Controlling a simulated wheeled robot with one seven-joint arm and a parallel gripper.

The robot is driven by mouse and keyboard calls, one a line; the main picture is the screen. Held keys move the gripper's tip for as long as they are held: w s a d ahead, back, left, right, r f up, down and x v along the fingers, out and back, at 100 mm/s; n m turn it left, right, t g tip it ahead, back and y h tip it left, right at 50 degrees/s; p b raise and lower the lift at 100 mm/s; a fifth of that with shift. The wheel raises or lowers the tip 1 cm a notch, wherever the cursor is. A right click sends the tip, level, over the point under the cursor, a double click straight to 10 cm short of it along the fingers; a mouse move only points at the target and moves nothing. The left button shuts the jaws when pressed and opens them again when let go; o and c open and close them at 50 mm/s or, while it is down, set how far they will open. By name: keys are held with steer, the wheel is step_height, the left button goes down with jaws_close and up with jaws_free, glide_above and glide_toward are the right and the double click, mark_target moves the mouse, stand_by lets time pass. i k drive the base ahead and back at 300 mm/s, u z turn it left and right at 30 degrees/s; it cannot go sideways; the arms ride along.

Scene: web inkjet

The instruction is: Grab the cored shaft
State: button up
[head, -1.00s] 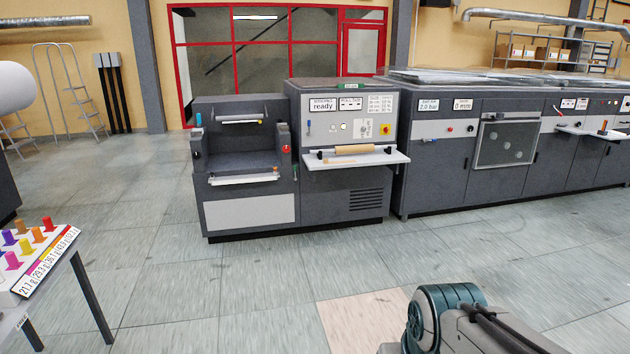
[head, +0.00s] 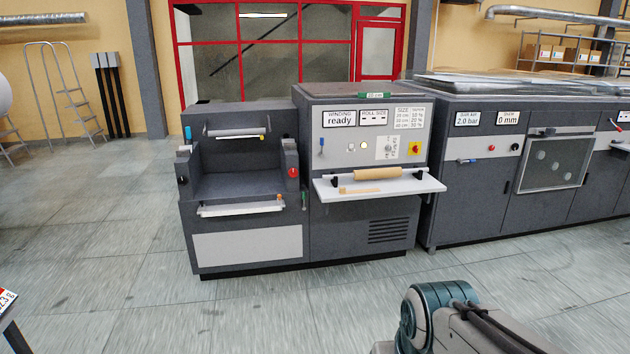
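A shaft with a tan core (head: 377,174) on it lies across dark supports on a white shelf (head: 425,188). The shelf juts from the front of the winding machine's control cabinet (head: 375,245). The thin pale shaft end shows to the right of the core. My arm (head: 450,325) shows at the bottom right, well short of the shelf. My gripper is out of view.
The winder's left part (head: 245,190) holds bars at its top and front. A grey machine (head: 510,165) with a window panel adjoins on the right. A table corner (head: 8,305) shows at the lower left. The floor in front is clear.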

mark_target(395, 172)
steer(key=z, duration=0.05)
steer(key=i, duration=1.6)
steer(key=z, duration=0.35)
steer(key=i, duration=1.7)
steer(key=z, duration=0.4)
steer(key=i, duration=0.9)
steer(key=z, duration=0.05)
